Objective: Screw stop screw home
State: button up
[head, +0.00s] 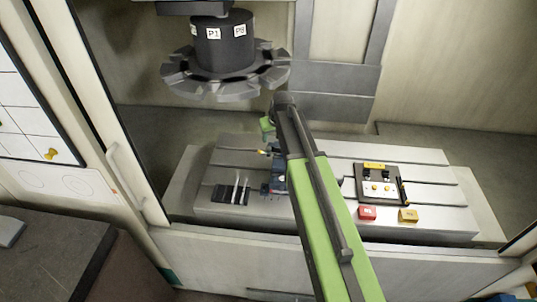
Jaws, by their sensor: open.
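My green and black arm reaches over the slotted machine table (325,165) from the front. My gripper (272,155) is at the far end of the arm, low over the table's left half, small and partly hidden by the arm. I see nothing held in it. A small dark blue fixture (273,187) stands on the table just below my gripper, partly behind the arm; I cannot tell whether they touch. I cannot make out the stop screw at this size.
A dark tool carousel (225,72) hangs above the table's left side. A dark holder with upright pins (232,194) stands left of the fixture. To the right are a black-framed plate (381,186), a red block (367,213) and a yellow block (408,215). The table's far right is clear.

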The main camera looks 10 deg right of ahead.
aim_at(268, 147)
jog(key=b+x, duration=0.7)
jog(key=x, duration=0.2)
jog(key=shift+f, duration=0.2)
jog(key=shift+r, duration=0.1)
jog(key=shift+c, duration=0.2)
jog(key=shift+a, duration=0.1)
grip_shut()
